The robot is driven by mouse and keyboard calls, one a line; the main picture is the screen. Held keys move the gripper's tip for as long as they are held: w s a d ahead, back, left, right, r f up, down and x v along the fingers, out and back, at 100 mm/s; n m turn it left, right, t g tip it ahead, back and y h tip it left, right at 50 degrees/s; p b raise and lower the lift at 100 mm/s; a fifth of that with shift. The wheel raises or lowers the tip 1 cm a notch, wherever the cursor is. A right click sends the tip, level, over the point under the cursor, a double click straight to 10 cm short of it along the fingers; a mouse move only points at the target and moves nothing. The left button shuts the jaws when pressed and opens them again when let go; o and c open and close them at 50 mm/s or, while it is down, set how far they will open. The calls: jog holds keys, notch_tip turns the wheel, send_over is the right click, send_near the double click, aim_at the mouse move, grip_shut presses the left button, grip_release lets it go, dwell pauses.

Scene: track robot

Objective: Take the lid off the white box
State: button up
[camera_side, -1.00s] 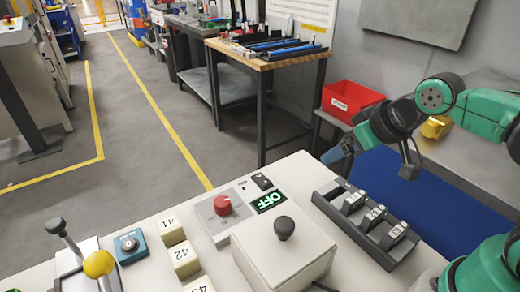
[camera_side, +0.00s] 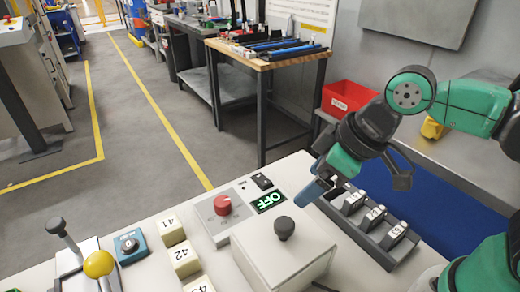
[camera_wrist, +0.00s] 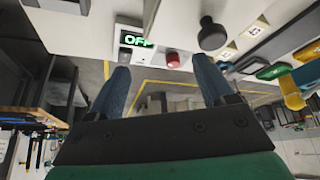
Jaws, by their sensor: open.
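The white box (camera_side: 282,262) stands on the pale console top, with its lid on and a dark round knob (camera_side: 284,228) on top of the lid. The knob also shows in the wrist view (camera_wrist: 212,36), at the top right beyond the fingers. My gripper (camera_side: 312,192) is above the back part of the console, right of the OFF display and behind the box, apart from the knob. In the wrist view my gripper (camera_wrist: 160,85) has its two blue fingers wide apart, with nothing between them.
A dark rack (camera_side: 368,222) with numbered switches lies right of the box.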

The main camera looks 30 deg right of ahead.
aim_at(286, 224)
jog(key=a+n, duration=0.1)
jog(key=s+a+n+g, duration=0.1)
jog(key=s+a+n, duration=0.1)
jog(key=a, duration=0.1)
jog(key=shift+s+y, duration=0.1)
jog(key=shift+y, duration=0.2)
jog(key=shift+s+a+g, duration=0.15)
jog(key=shift+a+g, duration=0.1)
jog(key=shift+g, duration=0.05)
jog(key=shift+x, duration=2.75)
jog(key=shift+d, duration=0.1)
grip_shut()
